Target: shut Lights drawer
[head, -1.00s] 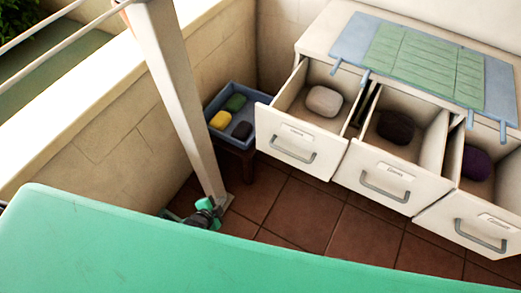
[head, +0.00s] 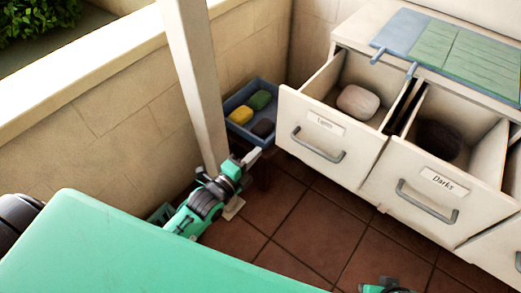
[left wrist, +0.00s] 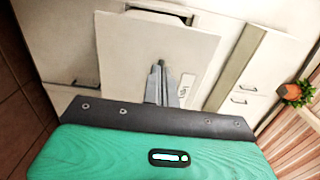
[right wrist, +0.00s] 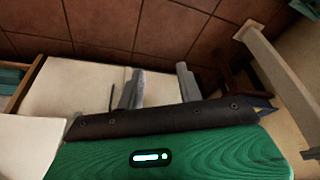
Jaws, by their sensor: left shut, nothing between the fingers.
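The Lights drawer (head: 313,150) stands pulled out at the left of the white cabinet in the head view. It has a grey bar handle, a label and a pale pink bundle (head: 358,101) inside. My left gripper (head: 252,157) is shut and empty, left of and a little below the drawer front, seemingly apart from it.
The Darks drawer (head: 415,185) is also pulled out, beside the Lights drawer, with a dark bundle (head: 438,139) in it. A blue tray (head: 276,88) with coloured blocks stands behind my left gripper. A pale post (head: 195,80) rises close to that arm. Tiled floor (head: 310,225) lies clear in front.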

